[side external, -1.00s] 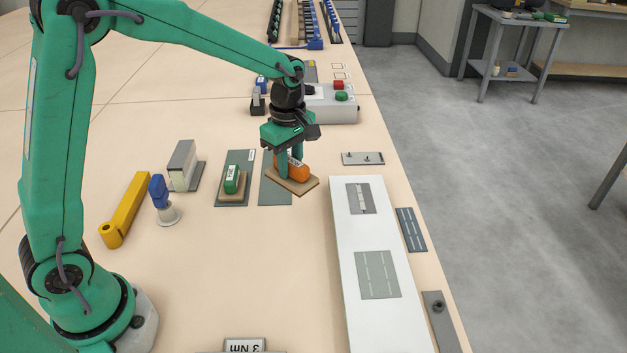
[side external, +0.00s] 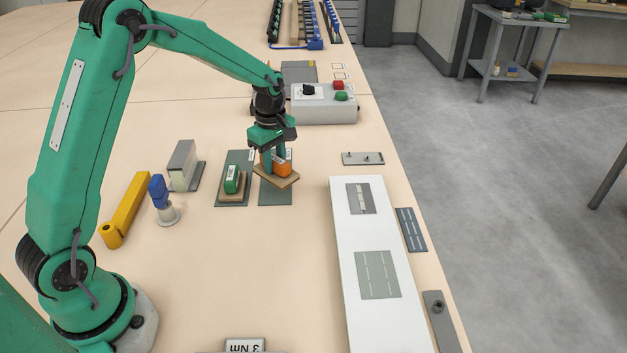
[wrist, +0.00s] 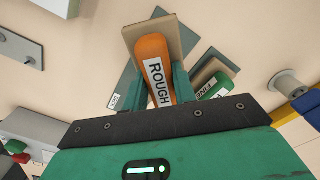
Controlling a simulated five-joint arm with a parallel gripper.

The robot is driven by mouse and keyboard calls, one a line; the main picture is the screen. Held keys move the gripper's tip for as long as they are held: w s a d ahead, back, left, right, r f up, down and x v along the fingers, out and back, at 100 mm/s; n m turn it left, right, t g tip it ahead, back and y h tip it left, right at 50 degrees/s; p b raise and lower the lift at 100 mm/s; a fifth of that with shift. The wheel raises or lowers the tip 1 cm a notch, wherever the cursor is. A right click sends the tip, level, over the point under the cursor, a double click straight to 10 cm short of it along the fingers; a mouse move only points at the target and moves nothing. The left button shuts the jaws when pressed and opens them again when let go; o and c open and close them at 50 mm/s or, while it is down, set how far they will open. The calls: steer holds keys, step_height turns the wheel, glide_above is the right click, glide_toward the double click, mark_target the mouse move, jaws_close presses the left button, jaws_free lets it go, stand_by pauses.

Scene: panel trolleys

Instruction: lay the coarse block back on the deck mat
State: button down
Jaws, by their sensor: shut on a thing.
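The coarse block has an orange grip (side external: 283,169) marked ROUGH and a tan base (side external: 284,184). In the wrist view the orange grip (wrist: 152,52) stands between the fingers, with the tan base (wrist: 181,36) beneath it. My gripper (side external: 275,165) is shut on the grip. The block is over the grey deck mat (side external: 275,198), its base turned askew to the mat's edges. The mat (wrist: 127,88) shows partly past the base in the wrist view. Whether the base touches the mat I cannot tell.
A green block (side external: 232,178), also on a tan base, sits on a neighbouring grey mat (side external: 236,157) just left. A grey control box (side external: 325,108) stands behind. A white panel (side external: 385,315) lies to the right. Bench in front of the mats is clear.

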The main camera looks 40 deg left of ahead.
steer(key=shift+w+a+f, duration=0.25)
steer(key=shift+a+f, duration=0.15)
steer(key=shift+a, duration=0.2)
steer(key=shift+f, duration=2)
steer(key=shift+f, duration=0.15)
steer(key=c, duration=1.1)
jaws_free()
step_height(320, 180, up, 11)
steer(key=shift+r, duration=0.65)
